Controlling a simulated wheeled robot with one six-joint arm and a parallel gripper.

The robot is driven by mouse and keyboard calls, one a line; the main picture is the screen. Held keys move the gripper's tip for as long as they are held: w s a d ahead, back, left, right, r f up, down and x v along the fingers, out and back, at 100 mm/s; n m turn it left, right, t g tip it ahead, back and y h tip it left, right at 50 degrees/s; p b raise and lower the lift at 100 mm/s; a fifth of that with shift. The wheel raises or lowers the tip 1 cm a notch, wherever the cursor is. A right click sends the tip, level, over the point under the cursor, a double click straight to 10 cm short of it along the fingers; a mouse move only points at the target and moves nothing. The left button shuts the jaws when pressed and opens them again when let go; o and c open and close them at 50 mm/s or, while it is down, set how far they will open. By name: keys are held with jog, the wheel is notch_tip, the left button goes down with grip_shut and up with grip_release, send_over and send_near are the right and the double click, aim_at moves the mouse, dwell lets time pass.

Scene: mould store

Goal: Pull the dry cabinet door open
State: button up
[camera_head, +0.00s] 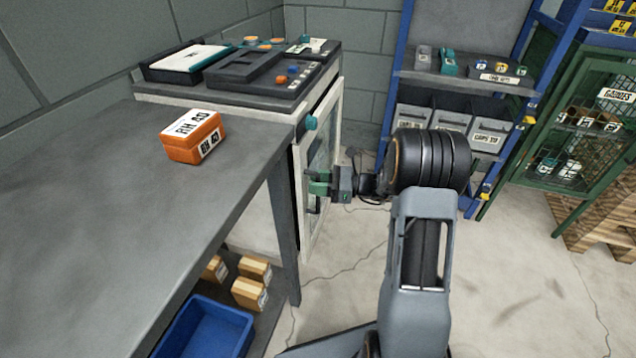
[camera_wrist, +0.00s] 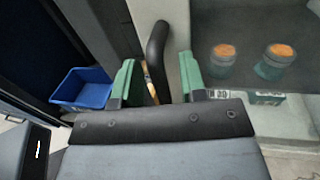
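The dry cabinet (camera_head: 215,107) stands past the grey bench, with its white-framed, glazed door (camera_head: 307,232) facing right. I cannot tell whether the door is fully shut or slightly ajar. Its dark bar handle (camera_wrist: 156,50) shows upright in the wrist view. My gripper (camera_head: 320,185) is at the door's near side, at handle height. In the wrist view its two green fingers (camera_wrist: 158,80) are apart, one on each side of the handle's lower part, with gaps visible. Through the glass are two jars with orange lids (camera_wrist: 223,55).
An orange box (camera_head: 195,140) marked RH 40 sits on the grey bench (camera_head: 110,200). A blue bin (camera_head: 207,330) and small boxes (camera_head: 250,292) are under it. A blue-framed rack (camera_head: 397,75) and green cage (camera_head: 560,100) stand behind.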

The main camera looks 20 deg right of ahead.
grip_shut()
dwell(0.3)
